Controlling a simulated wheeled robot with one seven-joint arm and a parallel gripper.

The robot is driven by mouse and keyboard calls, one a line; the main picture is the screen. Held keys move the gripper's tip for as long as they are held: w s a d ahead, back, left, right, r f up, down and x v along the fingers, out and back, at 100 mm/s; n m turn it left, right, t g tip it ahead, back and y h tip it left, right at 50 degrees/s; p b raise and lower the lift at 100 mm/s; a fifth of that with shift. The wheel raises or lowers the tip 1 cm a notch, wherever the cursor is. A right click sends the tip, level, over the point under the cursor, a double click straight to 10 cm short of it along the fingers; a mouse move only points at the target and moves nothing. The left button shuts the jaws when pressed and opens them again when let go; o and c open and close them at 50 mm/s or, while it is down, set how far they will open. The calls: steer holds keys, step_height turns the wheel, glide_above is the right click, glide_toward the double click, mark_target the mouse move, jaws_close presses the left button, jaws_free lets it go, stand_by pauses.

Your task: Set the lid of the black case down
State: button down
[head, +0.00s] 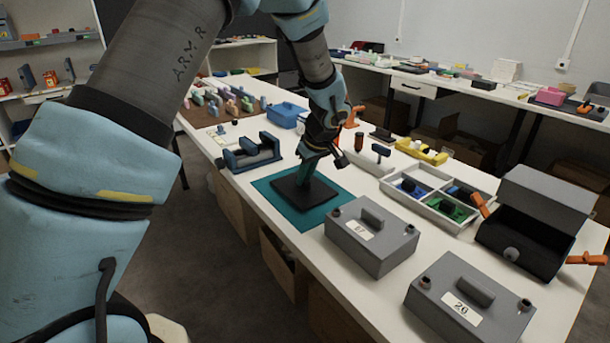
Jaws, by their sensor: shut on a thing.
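My gripper (309,164) points down over the teal mat (262,185) in the middle of the table. It is shut on the upright part of a flat dark plate, the lid (303,194). The lid is level, over the mat and either resting on it or just above it; I cannot tell which. The fingers partly hide the grip. A black case (520,243) stands at the right end of the table, its dark inside showing and a grey panel raised on top.
Two grey boxes with top handles, one nearer the mat (372,243) and one marked 20 (470,300), stand in front. A divided white tray (425,213) is right of the mat. A blue-grey vise (251,152) and a blue box (287,114) stand behind it.

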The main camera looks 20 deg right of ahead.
steer(key=c, duration=0.9)
jaws_free()
steer(key=shift+o, duration=0.2)
steer(key=shift+r, duration=0.1)
steer(key=a+b+v, duration=0.1)
steer(key=b+v, duration=0.1)
steer(key=v, duration=1)
steer(key=w+a+f+m+g, duration=0.2)
steer(key=a+g, duration=0.1)
steer(key=a, duration=1.8)
steer(key=s+a+f, duration=0.1)
steer(key=s+a, duration=0.3)
steer(key=a, duration=0.3)
steer(key=s+a+f+m+h, duration=0.1)
steer(key=s+a, duration=0.3)
steer(key=a, duration=0.4)
steer(key=shift+a+f, duration=0.3)
steer(key=shift+f, duration=0.05)
